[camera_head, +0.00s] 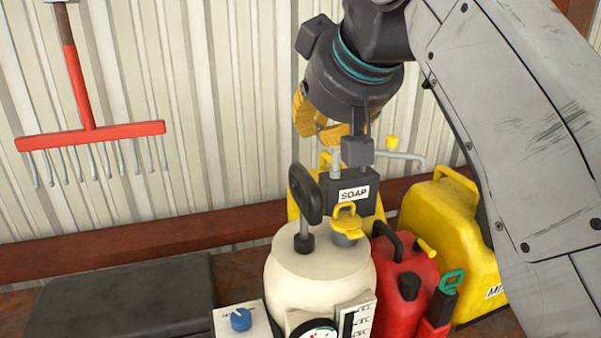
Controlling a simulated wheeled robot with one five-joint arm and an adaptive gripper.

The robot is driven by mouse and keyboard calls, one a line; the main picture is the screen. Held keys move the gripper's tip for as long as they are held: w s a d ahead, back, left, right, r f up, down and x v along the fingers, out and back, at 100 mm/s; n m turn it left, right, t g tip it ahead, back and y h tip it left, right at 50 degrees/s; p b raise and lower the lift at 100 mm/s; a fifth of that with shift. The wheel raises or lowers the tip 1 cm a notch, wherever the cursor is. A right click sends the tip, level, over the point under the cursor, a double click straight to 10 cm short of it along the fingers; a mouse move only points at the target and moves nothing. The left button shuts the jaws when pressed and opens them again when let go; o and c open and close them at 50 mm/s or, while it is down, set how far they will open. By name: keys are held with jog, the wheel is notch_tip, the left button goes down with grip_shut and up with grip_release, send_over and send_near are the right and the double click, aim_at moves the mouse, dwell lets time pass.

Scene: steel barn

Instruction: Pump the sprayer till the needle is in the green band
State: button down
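The sprayer is a cream-white tank (320,275) standing upright in the lower middle. Its black pump handle (306,196) rises from a short shaft at the top left of the tank. A yellow cap or latch (347,220) sits at the tank's top right. The round gauge (316,331) at the front is cut off by the picture's bottom edge, so I cannot read the needle or the full band. My gripper (325,128) hangs above the pump handle, apart from it, with yellow finger pads spread and nothing seen between them.
A panel with a blue knob (241,319) is left of the gauge. A red can (405,285) and a yellow can (440,225) crowd the right. A black case (125,300) lies left; a red rake (90,136) hangs on the wall.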

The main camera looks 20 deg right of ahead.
notch_tip(320, 180, up, 3)
jog(key=shift+w+a+r+p, duration=0.15)
jog(key=shift+r+p, duration=0.05)
jog(key=shift+p, duration=0.65)
jog(key=b, duration=0.2)
send_near(297, 167)
jog(key=w, duration=0.1)
jog(key=w+f, duration=0.1)
jog(key=w, duration=0.1)
jog(key=w+f, duration=0.1)
jog(key=w, duration=0.1)
jog(key=shift+a+f, duration=0.1)
jog(key=shift+a, duration=0.05)
jog(key=shift+f+b, duration=0.35)
jog(key=shift+b, duration=0.15)
jog(key=shift+s+f+b, duration=0.2)
jog(key=shift+f+b, duration=0.2)
jog(key=shift+b, duration=0.1)
jog(key=shift+w+f+b, duration=0.1)
jog(key=shift+f+b, duration=0.3)
jog(key=shift+f, duration=0.1)
